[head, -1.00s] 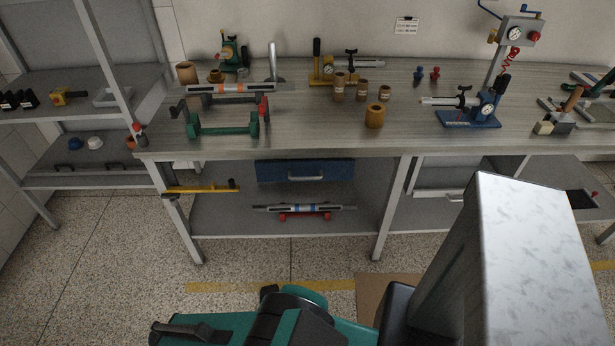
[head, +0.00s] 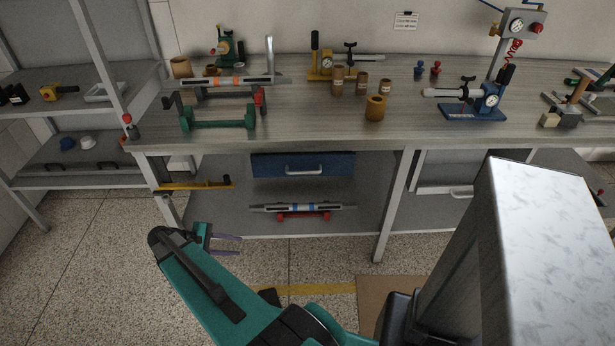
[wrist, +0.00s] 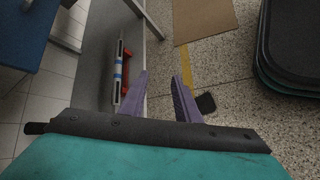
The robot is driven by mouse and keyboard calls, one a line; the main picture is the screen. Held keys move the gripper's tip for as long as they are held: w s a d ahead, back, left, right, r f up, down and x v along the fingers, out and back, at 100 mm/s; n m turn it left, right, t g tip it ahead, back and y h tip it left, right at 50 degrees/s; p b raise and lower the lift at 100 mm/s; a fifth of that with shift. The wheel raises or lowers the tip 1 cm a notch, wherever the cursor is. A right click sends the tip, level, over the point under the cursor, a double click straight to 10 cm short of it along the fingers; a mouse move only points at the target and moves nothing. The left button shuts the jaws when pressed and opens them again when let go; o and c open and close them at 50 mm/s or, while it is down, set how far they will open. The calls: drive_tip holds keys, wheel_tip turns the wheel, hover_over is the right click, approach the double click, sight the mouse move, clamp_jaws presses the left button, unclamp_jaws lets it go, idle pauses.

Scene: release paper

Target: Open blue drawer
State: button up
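The blue drawer (head: 303,164) hangs under the workbench top, with a pale bar handle (head: 304,170) across its front. It looks closed. In the wrist view, part of a blue surface (wrist: 22,30) shows at the upper left, likely the drawer. My gripper (head: 238,244) is low in front of the bench, below and to the left of the drawer and apart from it. In the wrist view, its two purple fingers (wrist: 160,88) are spread with nothing between them, so it is open and empty.
A lower shelf (head: 220,218) under the bench holds a grey tool on a red stand (head: 303,209). A yellow tool (head: 195,185) sits left of the drawer. Bench legs (head: 396,205) flank the opening. A brown mat (head: 385,290) lies on the speckled floor. The bench top (head: 320,120) carries several tools.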

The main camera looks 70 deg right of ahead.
drive_tip(key=s+d+r+m+g+h+b, duration=0.25)
drive_tip(key=d+r, duration=0.55)
drive_tip(key=d, duration=0.5)
drive_tip(key=g+b, duration=0.1)
drive_tip(key=g, duration=0.2)
approach(303, 173)
drive_tip(key=w+a+r, duration=0.1)
drive_tip(key=shift+w+a+m, duration=0.15)
drive_tip(key=shift+w+m, duration=0.1)
drive_tip(key=shift+w, duration=0.05)
drive_tip(key=x, duration=0.9)
drive_tip(key=p+x, duration=0.1)
drive_tip(key=x, duration=0.3)
drive_tip(key=shift+s+d+f, duration=0.2)
drive_tip(key=shift+d+f, duration=0.1)
drive_tip(key=shift+f, duration=0.1)
clamp_jaws()
